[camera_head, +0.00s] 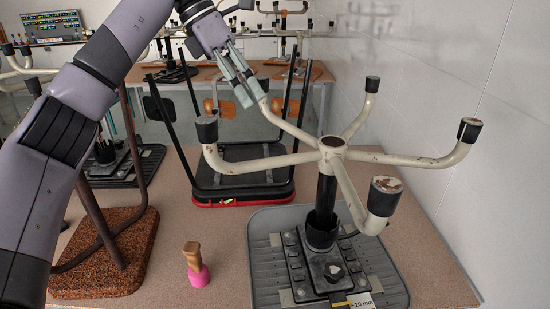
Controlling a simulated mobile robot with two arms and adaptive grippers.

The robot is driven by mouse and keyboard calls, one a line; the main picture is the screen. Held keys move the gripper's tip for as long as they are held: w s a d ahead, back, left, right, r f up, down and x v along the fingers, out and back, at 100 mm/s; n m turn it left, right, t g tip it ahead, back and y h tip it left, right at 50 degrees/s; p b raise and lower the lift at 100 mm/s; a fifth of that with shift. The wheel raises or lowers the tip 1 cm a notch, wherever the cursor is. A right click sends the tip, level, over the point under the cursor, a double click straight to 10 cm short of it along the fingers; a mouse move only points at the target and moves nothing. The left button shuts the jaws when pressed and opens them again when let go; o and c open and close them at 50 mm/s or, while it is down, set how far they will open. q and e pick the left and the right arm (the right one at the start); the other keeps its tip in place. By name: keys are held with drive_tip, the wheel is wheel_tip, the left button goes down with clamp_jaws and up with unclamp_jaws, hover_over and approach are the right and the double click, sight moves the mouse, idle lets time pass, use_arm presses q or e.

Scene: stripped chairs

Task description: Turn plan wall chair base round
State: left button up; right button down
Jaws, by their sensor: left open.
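The chair base (331,148) is a cream, worn star of several curved arms with dark caps, resting hub-up on a black post (326,195). The post stands in a black fixture (320,265) on a grey ribbed tray (395,290) near the wall. My left gripper (251,97) reaches in from the upper left. My right gripper is not in view.
A pink-based wooden-handled tool (194,265) stands left of the tray. A cork-coloured seat board (120,262) with a brown frame lies at the left. A black, red-edged seat (240,190) with upright legs stands behind. The white wall (480,180) is close on the right.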

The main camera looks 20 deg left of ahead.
use_arm(q)
drive_tip(key=shift+y, duration=0.3)
drive_tip(key=x, duration=0.5)
drive_tip(key=a+x, duration=0.1)
drive_tip(key=x, duration=0.4)
drive_tip(key=s+f+x, duration=0.1)
drive_tip(key=x, duration=0.4)
drive_tip(key=shift+a+b, duration=0.25)
drive_tip(key=shift+b, duration=0.1)
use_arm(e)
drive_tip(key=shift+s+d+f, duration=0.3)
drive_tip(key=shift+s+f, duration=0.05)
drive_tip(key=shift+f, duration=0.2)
use_arm(q)
drive_tip(key=shift+c, duration=0.6)
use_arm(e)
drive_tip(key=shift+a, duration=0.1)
use_arm(q)
drive_tip(key=shift+c, duration=1.4)
clamp_jaws()
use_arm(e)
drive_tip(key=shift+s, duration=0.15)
